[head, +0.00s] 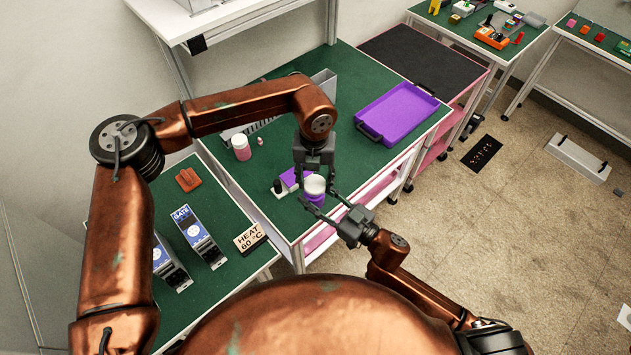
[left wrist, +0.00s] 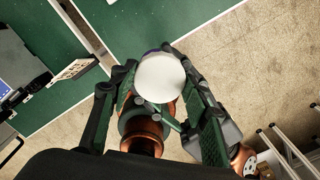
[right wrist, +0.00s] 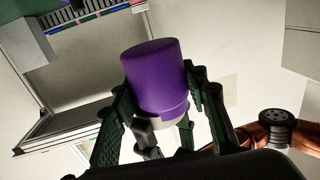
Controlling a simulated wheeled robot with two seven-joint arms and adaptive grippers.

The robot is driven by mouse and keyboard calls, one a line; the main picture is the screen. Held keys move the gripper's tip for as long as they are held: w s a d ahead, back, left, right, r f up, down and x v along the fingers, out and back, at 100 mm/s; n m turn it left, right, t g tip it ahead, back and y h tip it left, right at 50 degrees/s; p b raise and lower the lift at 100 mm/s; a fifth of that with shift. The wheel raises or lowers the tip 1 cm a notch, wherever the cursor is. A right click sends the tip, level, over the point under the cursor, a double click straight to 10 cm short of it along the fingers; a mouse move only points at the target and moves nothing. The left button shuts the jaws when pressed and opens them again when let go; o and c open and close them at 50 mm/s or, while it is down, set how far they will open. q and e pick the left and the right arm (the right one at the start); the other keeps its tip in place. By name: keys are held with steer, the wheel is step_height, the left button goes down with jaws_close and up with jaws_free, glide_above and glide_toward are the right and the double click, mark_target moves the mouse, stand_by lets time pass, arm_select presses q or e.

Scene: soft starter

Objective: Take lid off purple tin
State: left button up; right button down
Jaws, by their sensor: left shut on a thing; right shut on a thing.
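The purple tin (head: 314,198) with its white lid (head: 315,184) is near the front edge of the green table. My left gripper (head: 315,178) reaches down from above and is shut on the lid, whose round white top shows between its fingers in the left wrist view (left wrist: 160,78). My right gripper (head: 330,203) comes from the lower right and is shut on the tin's purple body, large between its fingers in the right wrist view (right wrist: 157,78). There a white band of lid touches the purple body. I cannot tell whether the lid is loose.
A small purple and white item (head: 288,183) stands left of the tin. A pink-bodied jar (head: 241,147) stands farther back, and a purple tray (head: 400,112) lies at the right. A "HEAT 60 °C" sign (head: 250,239) and blue-fronted modules (head: 198,236) are on the left table.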

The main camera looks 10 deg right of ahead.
arm_select(q)
steer(key=shift+w, duration=0.15)
arm_select(e)
steer(key=shift+w+d, duration=0.1)
arm_select(q)
steer(key=shift+r, duration=0.15)
steer(key=shift+r, duration=0.15)
steer(key=shift+s+r, duration=0.2)
steer(key=shift+r, duration=0.6)
